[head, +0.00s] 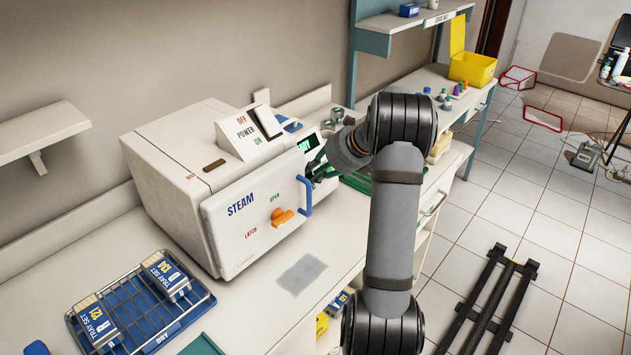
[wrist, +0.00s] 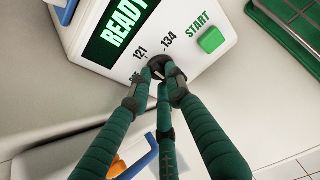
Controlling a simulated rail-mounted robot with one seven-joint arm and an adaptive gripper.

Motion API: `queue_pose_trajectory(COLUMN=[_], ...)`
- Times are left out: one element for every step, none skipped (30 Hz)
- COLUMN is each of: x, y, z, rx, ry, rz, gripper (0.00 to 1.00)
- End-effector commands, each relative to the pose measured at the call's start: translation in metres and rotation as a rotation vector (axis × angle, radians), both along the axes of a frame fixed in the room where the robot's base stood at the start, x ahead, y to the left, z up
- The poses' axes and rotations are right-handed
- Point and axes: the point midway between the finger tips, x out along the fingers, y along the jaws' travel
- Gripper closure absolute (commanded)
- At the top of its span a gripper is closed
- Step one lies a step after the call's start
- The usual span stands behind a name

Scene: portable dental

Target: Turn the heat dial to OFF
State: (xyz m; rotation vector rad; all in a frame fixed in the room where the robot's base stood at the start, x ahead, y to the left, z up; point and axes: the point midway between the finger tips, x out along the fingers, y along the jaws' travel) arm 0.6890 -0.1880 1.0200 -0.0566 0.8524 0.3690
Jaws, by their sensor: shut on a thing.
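The heat dial (wrist: 157,64) is a small dark knob on the white control panel (wrist: 190,62), seen in the wrist view. The labels 121 and 134 stand just above it, and another label at its left is partly hidden. My gripper (wrist: 161,76) has green ribbed fingers, shut on the dial. The fingers cover much of the knob, so I cannot tell where its pointer stands. In the head view my gripper (head: 318,171) is at the panel right of the white steam unit (head: 165,165), and the dial is hidden there.
A green START button (wrist: 210,40) is right of the dial, and a READY display (wrist: 115,28) is at its left. The unit's blue door handle (head: 305,196) is close to my gripper. A blue tray rack (head: 205,301) stands at front left.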

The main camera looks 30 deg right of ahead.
Motion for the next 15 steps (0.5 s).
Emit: queue_pose_trajectory(x=[-0.0022,-0.0026,-0.0029,-0.0030,-0.0030,-0.0033,-0.0037,-0.0038,-0.0038,-0.0038,-0.0042,-0.0045,-0.0047,-0.0048,-0.0049], y=[0.0028,0.0028,0.0026,0.0030,0.0035,0.0035,0.0033,0.0035,0.0040,0.0041,0.0039,0.0036,0.0037,0.0041,0.0046], z=[-0.0106,-0.0112,-0.0117,-0.0121,-0.0122,-0.0128,-0.0130,-0.0134,-0.0137,-0.0139,-0.0144,-0.0147,-0.0153,-0.0154,-0.0160], rx=[-0.033,-0.056,-0.087,-0.109,-0.131,-0.160,-0.184,-0.206,-0.237,-0.259,-0.282,-0.312,-0.334,-0.356,-0.387], ry=[-0.007,-0.016,-0.029,-0.039,-0.049,-0.062,-0.072,-0.082,-0.095,-0.106,-0.114,-0.127,-0.137,-0.147,-0.159], rz=[0.027,0.041,0.060,0.074,0.089,0.108,0.122,0.136,0.156,0.170,0.184,0.203,0.217,0.231,0.252], gripper=[1.00,1.00,1.00,1.00,1.00,1.00,1.00,1.00,1.00,1.00,1.00,1.00,1.00,1.00,1.00])
